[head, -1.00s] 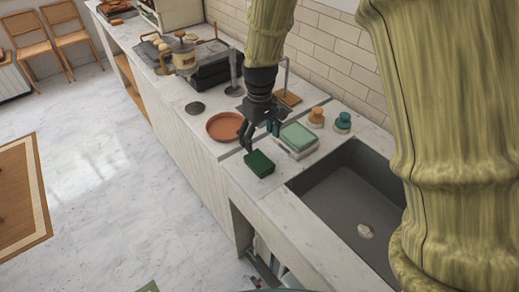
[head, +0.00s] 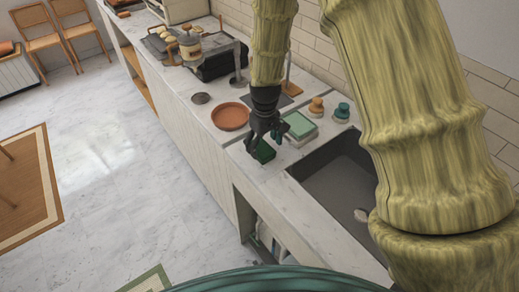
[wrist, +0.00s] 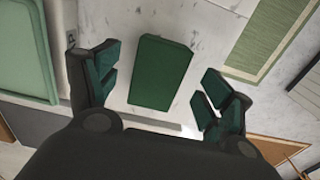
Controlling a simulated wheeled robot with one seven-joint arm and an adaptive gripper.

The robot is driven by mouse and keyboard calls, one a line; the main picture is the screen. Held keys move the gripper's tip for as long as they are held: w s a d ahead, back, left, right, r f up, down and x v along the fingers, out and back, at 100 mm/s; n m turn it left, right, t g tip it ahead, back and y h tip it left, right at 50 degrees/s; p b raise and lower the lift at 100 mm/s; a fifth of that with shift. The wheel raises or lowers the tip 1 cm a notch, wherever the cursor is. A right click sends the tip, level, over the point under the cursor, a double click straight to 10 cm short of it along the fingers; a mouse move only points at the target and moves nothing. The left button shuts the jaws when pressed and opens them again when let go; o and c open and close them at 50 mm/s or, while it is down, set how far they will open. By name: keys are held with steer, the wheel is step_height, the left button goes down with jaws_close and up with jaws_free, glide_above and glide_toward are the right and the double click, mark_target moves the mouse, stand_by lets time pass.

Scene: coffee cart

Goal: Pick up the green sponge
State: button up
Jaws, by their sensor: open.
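The green sponge (head: 265,152) is a dark green block lying on the marble counter (head: 238,160), left of the sink. In the wrist view the sponge (wrist: 160,72) lies between and just beyond the two fingers, with clear gaps on both sides. My gripper (head: 266,143) is open above it, fingers pointing down. It also shows in the wrist view (wrist: 157,92), empty. In the head view my gripper hides part of the sponge.
A light green item on a pale tray (head: 300,127) stands close right of my gripper. A terracotta dish (head: 231,116) lies behind it. The grey sink (head: 335,172) is to the right. Two knobbed pieces, orange (head: 316,106) and teal (head: 342,112), stand near the wall.

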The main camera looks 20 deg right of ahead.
mark_target(263, 149)
steer(key=f, duration=0.3)
steer(key=shift+w+a+f+p, duration=0.1)
steer(key=shift+w+a+p, duration=0.05)
steer(key=shift+w+p, duration=0.25)
steer(key=shift+s, duration=0.25)
steer(key=shift+w+f, duration=0.1)
steer(key=shift+c, duration=0.6)
steer(key=c, duration=0.8)
